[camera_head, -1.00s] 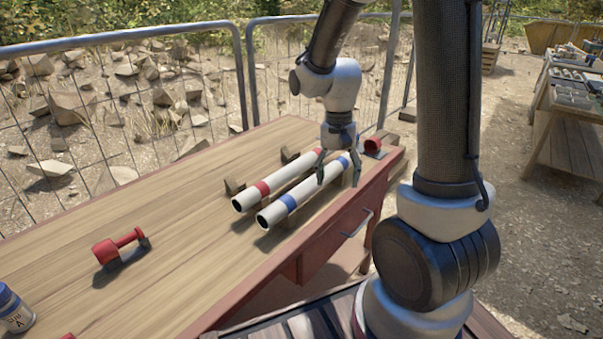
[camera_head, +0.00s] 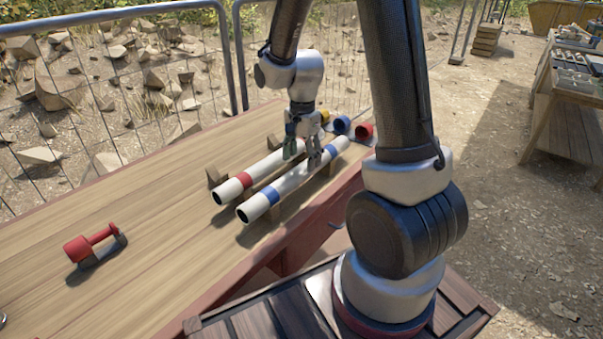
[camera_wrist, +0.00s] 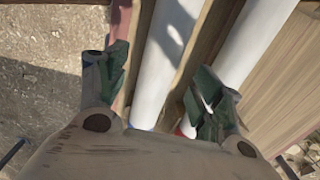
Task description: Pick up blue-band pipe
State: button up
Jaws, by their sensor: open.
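The blue-band pipe (camera_head: 290,182) is white with blue bands near both ends and lies on the wooden table's right side in the head view. A similar red-band pipe (camera_head: 262,170) lies parallel to it on its left. My gripper (camera_head: 303,155) points down at the pipes' far half, fingers apart. In the wrist view, the blue-band pipe (camera_wrist: 163,65) runs between the two open fingers (camera_wrist: 155,88), a blue band just showing at the lower edge. The red-band pipe (camera_wrist: 250,55) passes beyond the right finger. Whether a finger touches a pipe cannot be told.
Red (camera_head: 364,131), blue (camera_head: 342,124) and yellow pieces sit at the table's far end. A red part (camera_head: 92,243) lies at left. The table's middle left is clear. A wire fence (camera_head: 130,110) stands behind.

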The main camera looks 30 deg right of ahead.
aim_at(302, 166)
notch_tip(302, 166, down, 5)
jog(key=shift+w+d, duration=0.1)
jog(key=shift+w, duration=0.05)
jog(key=shift+c, duration=0.2)
jog(key=c, duration=1.3)
